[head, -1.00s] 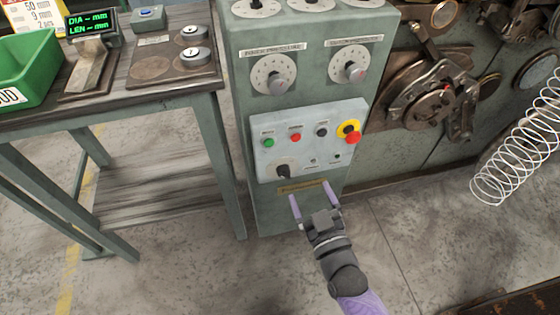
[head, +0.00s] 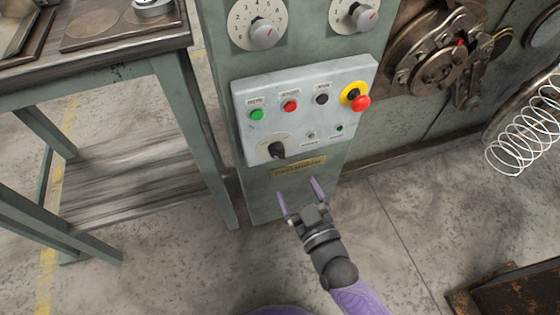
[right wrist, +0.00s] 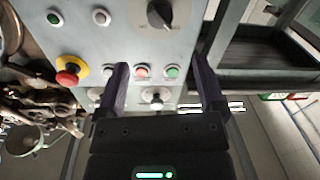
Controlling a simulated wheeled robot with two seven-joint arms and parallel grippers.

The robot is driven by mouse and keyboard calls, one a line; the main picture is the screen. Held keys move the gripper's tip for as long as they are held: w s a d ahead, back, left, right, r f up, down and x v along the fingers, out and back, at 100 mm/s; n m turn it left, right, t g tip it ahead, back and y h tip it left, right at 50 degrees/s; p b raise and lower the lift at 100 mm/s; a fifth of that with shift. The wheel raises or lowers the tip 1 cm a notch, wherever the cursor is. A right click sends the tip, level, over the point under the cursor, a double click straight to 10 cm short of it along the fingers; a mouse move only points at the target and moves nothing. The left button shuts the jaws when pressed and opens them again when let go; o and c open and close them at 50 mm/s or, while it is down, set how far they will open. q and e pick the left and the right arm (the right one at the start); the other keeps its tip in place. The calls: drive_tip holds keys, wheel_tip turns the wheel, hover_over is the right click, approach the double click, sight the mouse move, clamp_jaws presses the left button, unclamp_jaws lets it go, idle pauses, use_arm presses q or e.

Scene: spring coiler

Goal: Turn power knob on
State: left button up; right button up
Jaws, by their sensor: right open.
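The power knob (head: 277,149) is a black rotary knob on a pale round plate, low on the left of the light grey control panel (head: 235,92). In the right wrist view the black knob (right wrist: 160,14) is at the top centre. My right gripper (head: 301,192) is open and empty, in front of the cabinet just below the panel and lower right of the knob, apart from it. In the right wrist view its two dark fingers (right wrist: 162,90) stand wide apart with nothing between them. My left gripper is not in view.
The panel also carries a green button (head: 257,114), a red button (head: 290,106), a black button (head: 321,99) and a red emergency stop (head: 361,103) on yellow. Dials sit above. A table (head: 110,75) stands left, a wire spring (head: 520,140) right.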

sight(280, 157)
drive_tip(key=b+x, duration=0.2)
drive_tip(key=x, duration=0.2)
drive_tip(key=b+x, duration=0.2)
drive_tip(key=x, duration=0.3)
drive_tip(key=shift+w+f, duration=0.15)
drive_tip(key=shift+f, duration=0.1)
drive_tip(key=shift+w+a+r, duration=0.1)
drive_tip(key=shift+w+a, duration=0.05)
drive_tip(key=shift+w, duration=0.2)
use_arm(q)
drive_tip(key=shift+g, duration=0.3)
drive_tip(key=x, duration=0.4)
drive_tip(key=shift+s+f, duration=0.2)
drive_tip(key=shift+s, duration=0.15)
